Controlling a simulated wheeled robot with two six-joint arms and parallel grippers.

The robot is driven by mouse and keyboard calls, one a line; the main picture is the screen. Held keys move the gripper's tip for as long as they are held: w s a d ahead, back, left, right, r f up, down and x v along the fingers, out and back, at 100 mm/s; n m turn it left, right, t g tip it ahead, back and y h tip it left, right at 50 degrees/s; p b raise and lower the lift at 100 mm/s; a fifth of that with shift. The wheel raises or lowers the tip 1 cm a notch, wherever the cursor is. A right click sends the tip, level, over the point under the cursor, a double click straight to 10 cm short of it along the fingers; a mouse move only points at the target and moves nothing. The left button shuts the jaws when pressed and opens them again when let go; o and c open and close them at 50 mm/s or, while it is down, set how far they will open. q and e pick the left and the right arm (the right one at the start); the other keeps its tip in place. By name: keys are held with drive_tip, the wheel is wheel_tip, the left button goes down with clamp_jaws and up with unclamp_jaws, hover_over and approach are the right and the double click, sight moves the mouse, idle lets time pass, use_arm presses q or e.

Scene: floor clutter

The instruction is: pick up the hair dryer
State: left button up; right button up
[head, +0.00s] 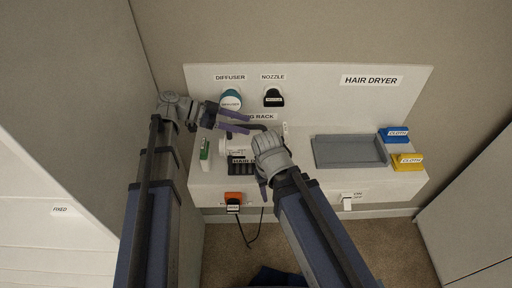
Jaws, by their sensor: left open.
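A white body (236,146), which looks like the hair dryer, lies at the left of the white station, below the rack label. My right wrist covers its right side. My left gripper (249,124) is open, its two purple fingers pointing right, just above the white body in the picture. A dark curved piece shows by its fingertips; I cannot tell whether it belongs to the dryer or touches a finger. My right gripper (262,188) is mostly hidden under its own wrist, with only a bit of purple finger showing.
The diffuser (231,99) and nozzle (273,98) sit on the back panel. An orange socket (233,198) with a black cord is on the front. A wall stands close at left.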

sight(251, 126)
use_arm(q)
drive_tip(key=b+x, duration=0.1)
drive_tip(key=x, duration=0.3)
drive_tip(key=shift+s+d+f+b, duration=0.1)
drive_tip(key=shift+d+b, duration=0.1)
drive_tip(key=shift+b, duration=0.2)
drive_tip(key=shift+d, duration=0.4)
drive_tip(key=shift+c, duration=0.4)
clamp_jaws()
idle(0.3)
